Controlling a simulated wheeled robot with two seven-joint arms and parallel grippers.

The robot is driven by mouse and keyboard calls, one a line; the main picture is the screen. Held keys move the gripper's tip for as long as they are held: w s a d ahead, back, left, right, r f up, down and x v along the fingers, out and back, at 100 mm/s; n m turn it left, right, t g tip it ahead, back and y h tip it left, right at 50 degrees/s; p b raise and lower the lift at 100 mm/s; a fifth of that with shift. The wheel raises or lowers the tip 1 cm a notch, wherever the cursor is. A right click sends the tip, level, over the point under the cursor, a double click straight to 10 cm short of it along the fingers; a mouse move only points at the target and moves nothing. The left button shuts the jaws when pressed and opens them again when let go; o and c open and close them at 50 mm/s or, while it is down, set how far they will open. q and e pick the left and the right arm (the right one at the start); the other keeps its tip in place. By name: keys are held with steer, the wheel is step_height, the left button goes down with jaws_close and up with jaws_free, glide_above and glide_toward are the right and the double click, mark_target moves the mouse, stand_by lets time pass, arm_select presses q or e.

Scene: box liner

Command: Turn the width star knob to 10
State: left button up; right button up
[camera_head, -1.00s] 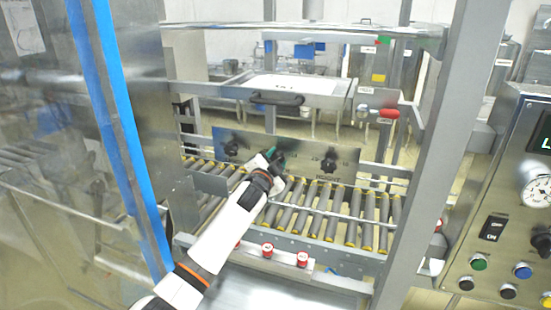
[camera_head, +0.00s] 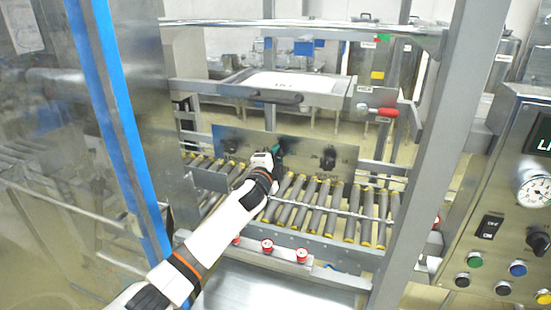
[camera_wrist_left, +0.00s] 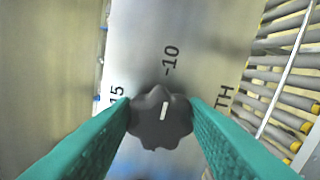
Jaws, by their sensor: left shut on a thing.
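The width star knob (camera_wrist_left: 160,118) is dark grey with a lobed rim and a white pointer line. It sits between the green fingers of my left gripper (camera_wrist_left: 162,122), which touch it on both sides. The pointer runs nearly straight up in the left wrist view, roughly toward the printed "10" mark (camera_wrist_left: 171,60). A "15" shows to the left and the letters "TH" to the right. In the head view my left gripper (camera_head: 276,157) reaches the middle of the metal plate (camera_head: 300,146) and hides this knob. My right gripper is not in view.
Two other dark knobs, one left (camera_head: 231,147) and one right (camera_head: 328,157), flank my gripper on the plate. A roller conveyor (camera_head: 310,205) runs below. A grey frame post (camera_head: 440,150) and a control panel (camera_head: 500,220) stand to the right.

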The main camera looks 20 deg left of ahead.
arm_select(q)
steer(key=o, duration=1)
steer(key=shift+c, duration=0.2)
steer(key=s+b, duration=0.2)
steer(key=s, duration=1)
steer(key=shift+a, duration=0.2)
